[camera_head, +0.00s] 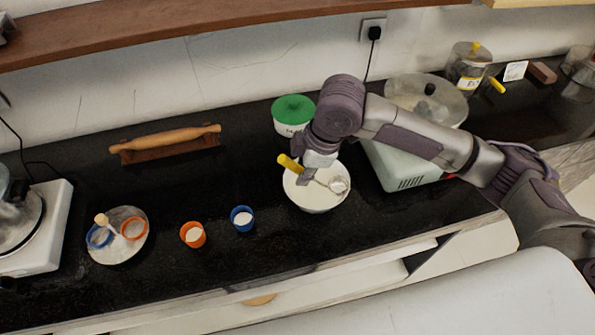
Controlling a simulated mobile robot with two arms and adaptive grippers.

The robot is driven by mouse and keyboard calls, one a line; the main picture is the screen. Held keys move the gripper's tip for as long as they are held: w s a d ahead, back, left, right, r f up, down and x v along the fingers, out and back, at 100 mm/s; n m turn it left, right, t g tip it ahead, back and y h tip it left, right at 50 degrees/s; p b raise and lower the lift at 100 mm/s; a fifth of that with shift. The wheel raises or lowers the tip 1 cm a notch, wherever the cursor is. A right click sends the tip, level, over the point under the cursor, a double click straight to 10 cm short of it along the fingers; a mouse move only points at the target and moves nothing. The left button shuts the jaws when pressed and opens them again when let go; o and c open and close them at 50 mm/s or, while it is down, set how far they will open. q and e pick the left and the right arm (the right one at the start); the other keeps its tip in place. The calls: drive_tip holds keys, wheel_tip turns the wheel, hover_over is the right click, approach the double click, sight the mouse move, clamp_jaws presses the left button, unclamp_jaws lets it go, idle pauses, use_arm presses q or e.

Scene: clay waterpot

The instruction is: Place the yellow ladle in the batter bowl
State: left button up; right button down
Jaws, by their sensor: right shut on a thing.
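The batter bowl (316,199) is white with pale contents and stands on the black counter near its front edge. The yellow ladle (289,163) has a yellow handle end and a metal scoop. Its handle end points to the upper left and its scoop (339,184) lies over the right part of the bowl's opening. I cannot tell whether the scoop touches the contents. My right gripper (312,173) is shut on the ladle's shaft, just above the bowl, and hides part of it. My left gripper is not in view.
A green-lidded container (292,113) stands behind the bowl. A white appliance with a pot (425,100) is at the right. A blue cup (242,218) and an orange cup (193,234) stand left of the bowl. A rolling pin (166,141) lies at the back left.

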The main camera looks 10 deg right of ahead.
drive_tip(key=shift+w+a+f+p, duration=0.25)
drive_tip(key=shift+w+f, duration=0.45)
drive_tip(key=shift+f, duration=0.45)
drive_tip(key=shift+w+a+f+p, duration=0.2)
drive_tip(key=shift+w+f, duration=0.55)
drive_tip(key=shift+f, duration=0.35)
drive_tip(key=shift+w+a+f+p, duration=0.25)
drive_tip(key=shift+w+f, duration=0.45)
drive_tip(key=shift+f, duration=0.55)
drive_tip(key=c, duration=1.1)
unclamp_jaws()
drive_tip(key=b+v, duration=0.1)
drive_tip(key=v, duration=1.1)
